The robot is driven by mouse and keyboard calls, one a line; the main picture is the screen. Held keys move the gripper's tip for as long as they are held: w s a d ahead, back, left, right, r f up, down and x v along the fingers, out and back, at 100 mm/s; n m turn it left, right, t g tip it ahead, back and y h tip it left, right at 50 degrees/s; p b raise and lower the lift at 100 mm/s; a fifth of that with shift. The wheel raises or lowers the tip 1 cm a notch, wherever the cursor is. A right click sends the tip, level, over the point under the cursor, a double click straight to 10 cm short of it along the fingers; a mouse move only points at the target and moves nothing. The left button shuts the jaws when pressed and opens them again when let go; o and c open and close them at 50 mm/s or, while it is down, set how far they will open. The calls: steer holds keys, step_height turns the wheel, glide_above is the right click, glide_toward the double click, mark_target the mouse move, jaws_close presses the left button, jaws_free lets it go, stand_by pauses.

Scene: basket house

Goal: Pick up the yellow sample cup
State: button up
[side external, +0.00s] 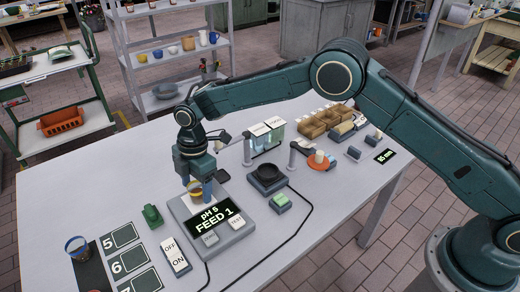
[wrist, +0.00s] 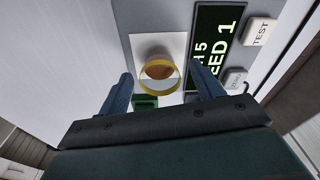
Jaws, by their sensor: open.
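The yellow sample cup (wrist: 146,82) stands upright on a white pad of the pH device (wrist: 207,45), with a yellow band and brown contents. In the side view the cup (side external: 196,194) shows just below my gripper (side external: 195,185), partly hidden by it. In the wrist view my gripper (wrist: 164,82) is open, with one finger on each side of the cup and a visible gap to both. I cannot tell how far down the fingers reach around it.
A green item (side external: 152,215) lies beside the pH device. Another cup (side external: 77,248) with a blue band stands on a dark mat at the left. A switch panel (side external: 175,257) lies in front. A black dish (side external: 267,173) stands to the right. The table's back left is clear.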

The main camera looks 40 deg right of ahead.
steer(key=shift+f, duration=0.55)
steer(key=shift+c, duration=0.3)
steer(key=c, duration=1)
